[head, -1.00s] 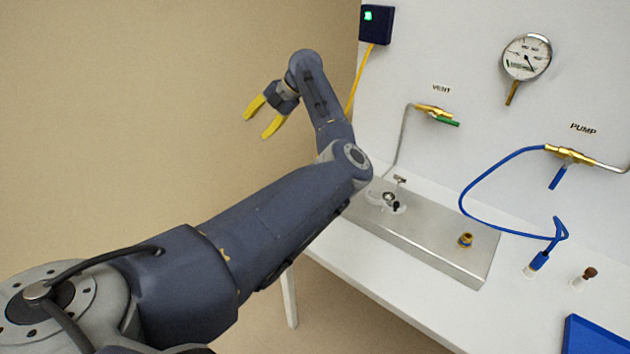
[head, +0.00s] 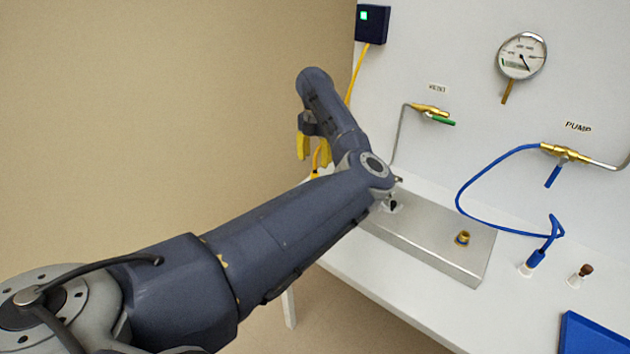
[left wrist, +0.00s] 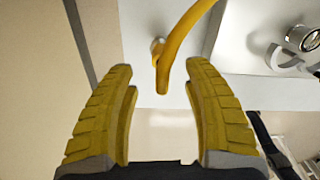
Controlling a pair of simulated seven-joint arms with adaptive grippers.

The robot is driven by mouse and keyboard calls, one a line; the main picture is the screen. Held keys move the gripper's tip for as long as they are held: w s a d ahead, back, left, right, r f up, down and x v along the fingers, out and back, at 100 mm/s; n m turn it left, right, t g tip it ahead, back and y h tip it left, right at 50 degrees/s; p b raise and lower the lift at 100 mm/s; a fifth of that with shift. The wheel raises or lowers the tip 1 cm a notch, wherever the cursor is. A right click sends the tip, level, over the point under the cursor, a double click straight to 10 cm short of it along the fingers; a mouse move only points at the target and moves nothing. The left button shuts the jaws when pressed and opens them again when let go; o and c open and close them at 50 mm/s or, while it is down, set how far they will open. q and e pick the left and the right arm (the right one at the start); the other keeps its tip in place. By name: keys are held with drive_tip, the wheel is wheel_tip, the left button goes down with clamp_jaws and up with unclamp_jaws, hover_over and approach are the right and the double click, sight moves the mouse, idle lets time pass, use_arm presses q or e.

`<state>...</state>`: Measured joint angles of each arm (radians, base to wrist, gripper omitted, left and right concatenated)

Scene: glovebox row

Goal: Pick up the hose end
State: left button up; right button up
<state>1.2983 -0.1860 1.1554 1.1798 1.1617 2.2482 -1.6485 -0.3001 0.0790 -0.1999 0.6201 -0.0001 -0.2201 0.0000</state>
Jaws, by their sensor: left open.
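A blue hose (head: 466,181) loops from the brass pump valve (head: 563,153) down to its blue hose end (head: 536,258), which stands in a small white holder on the bench. My left gripper (head: 313,153) is open at the bench's far left end, fingers pointing down, well left of the blue hose. A yellow line (head: 355,75) drops from a dark wall box and passes behind my left arm. In the left wrist view a yellow line (left wrist: 180,48) reaches between the open yellow fingers (left wrist: 162,125), its tip showing, not gripped. My right gripper is not in view.
A metal plate (head: 430,243) with a brass fitting (head: 462,238) lies on the white bench. A brown-topped piece (head: 586,270) and a blue tray (head: 592,335) are at the right. A gauge (head: 522,56) and a vent valve (head: 430,109) are on the wall.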

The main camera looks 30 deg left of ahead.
sight(315, 169)
use_arm(q)
drive_tip(key=shift+f, duration=1.8)
drive_tip(key=f, duration=0.3)
drive_tip(key=shift+s+f, duration=0.25)
drive_tip(key=shift+s, duration=0.05)
drive_tip(key=shift+f, duration=0.85)
clamp_jaws()
